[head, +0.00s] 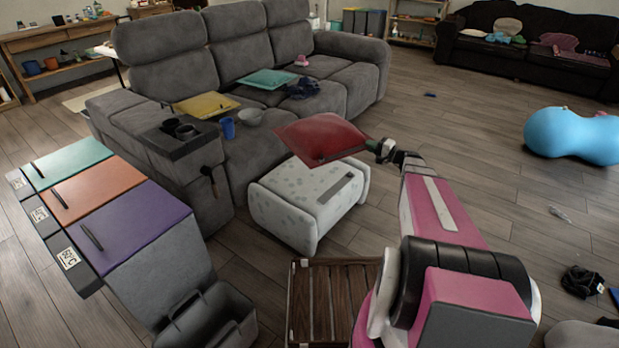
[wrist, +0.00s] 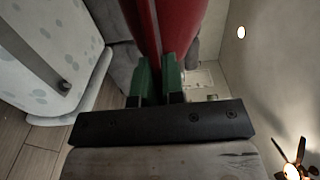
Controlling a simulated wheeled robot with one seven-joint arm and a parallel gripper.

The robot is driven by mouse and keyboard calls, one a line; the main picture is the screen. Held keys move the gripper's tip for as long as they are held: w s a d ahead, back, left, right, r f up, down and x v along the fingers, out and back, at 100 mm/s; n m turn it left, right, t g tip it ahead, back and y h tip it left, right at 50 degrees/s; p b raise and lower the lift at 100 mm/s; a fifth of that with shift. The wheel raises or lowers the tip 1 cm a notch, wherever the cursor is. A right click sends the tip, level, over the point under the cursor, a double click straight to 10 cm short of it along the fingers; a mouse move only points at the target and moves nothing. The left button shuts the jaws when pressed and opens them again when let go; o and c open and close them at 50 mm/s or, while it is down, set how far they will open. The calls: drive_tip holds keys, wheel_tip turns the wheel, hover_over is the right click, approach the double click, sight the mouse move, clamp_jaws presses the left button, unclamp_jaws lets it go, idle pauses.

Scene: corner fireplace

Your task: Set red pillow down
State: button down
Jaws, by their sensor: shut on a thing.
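The red pillow (head: 319,138) is in the middle of the head view, in front of the grey sofa and seen over the far part of a pale spotted ottoman (head: 305,215). My gripper (head: 383,150) is shut on the pillow's right edge. In the wrist view the red pillow (wrist: 152,22) runs up from between the green fingers of my gripper (wrist: 158,78). The ottoman (wrist: 50,60) shows at the left there. Whether the pillow touches the ottoman or sofa cannot be told.
The grey sofa (head: 345,55) holds a yellow pillow (head: 206,105), a teal pillow (head: 269,80), a blue cup (head: 228,127) and a bowl (head: 250,117). Coloured bins (head: 130,225) stand at left. A slatted wooden piece (head: 335,290) is in front. Floor at right is fairly open.

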drive_tip(key=w+d+f, duration=0.3)
drive_tip(key=w+f, duration=0.3)
drive_tip(key=f, duration=0.3)
drive_tip(key=w+d+f, duration=0.4)
drive_tip(key=w+f, duration=0.2)
drive_tip(key=f, duration=0.2)
hover_over(349, 185)
drive_tip(key=shift+m+t, duration=0.3)
wheel_tip(349, 185, down, 8)
drive_tip(key=shift+a, duration=0.1)
drive_tip(key=shift+f, duration=2.1)
drive_tip(key=c, duration=1.2)
unclamp_jaws()
